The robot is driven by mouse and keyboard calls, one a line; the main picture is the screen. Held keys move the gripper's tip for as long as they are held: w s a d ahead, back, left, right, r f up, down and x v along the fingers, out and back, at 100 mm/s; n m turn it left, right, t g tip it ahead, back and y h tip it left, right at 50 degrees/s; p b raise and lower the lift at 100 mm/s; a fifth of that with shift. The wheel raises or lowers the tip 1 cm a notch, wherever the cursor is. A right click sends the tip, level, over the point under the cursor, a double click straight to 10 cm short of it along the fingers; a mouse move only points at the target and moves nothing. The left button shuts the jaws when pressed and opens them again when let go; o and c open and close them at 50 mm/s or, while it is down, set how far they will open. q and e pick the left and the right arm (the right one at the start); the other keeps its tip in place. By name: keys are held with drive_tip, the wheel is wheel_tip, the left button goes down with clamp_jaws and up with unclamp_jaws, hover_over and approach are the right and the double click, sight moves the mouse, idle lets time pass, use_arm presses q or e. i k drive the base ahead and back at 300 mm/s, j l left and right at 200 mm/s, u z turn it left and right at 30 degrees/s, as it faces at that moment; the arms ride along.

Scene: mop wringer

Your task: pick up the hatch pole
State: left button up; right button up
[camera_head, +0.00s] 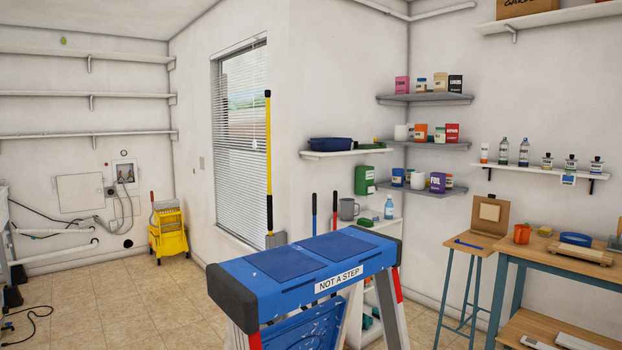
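A tall yellow pole with black end sections, probably the hatch pole (268,155), stands upright in front of the window. Its lower end is by a grey block (276,240) behind the blue ladder top, and I cannot tell what holds it up. Neither of my grippers shows in the head view.
A stepladder with a blue top (300,264) marked "NOT A STEP" stands close in front. A yellow mop bucket (169,236) is at the back left. A wooden workbench (570,258) and stool (470,243) stand at right.

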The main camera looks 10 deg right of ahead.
sight(267, 95)
drive_tip(key=z, duration=0.15)
drive_tip(key=j, duration=1.45)
drive_tip(key=i+j, duration=0.6)
drive_tip(key=j, duration=0.2)
drive_tip(key=i+j+z, duration=0.1)
drive_tip(key=i+j, duration=0.2)
drive_tip(key=i+j+z, duration=0.1)
drive_tip(key=i+j, duration=1.25)
drive_tip(key=i, duration=0.2)
drive_tip(key=i+j, duration=0.15)
drive_tip(key=i, duration=0.25)
drive_tip(key=i+j, duration=0.2)
drive_tip(key=i, duration=0.2)
drive_tip(key=i+l, duration=0.55)
drive_tip(key=i, duration=0.15)
drive_tip(key=i+l+z, duration=0.1)
drive_tip(key=i+l, duration=0.5)
drive_tip(key=i, duration=0.1)
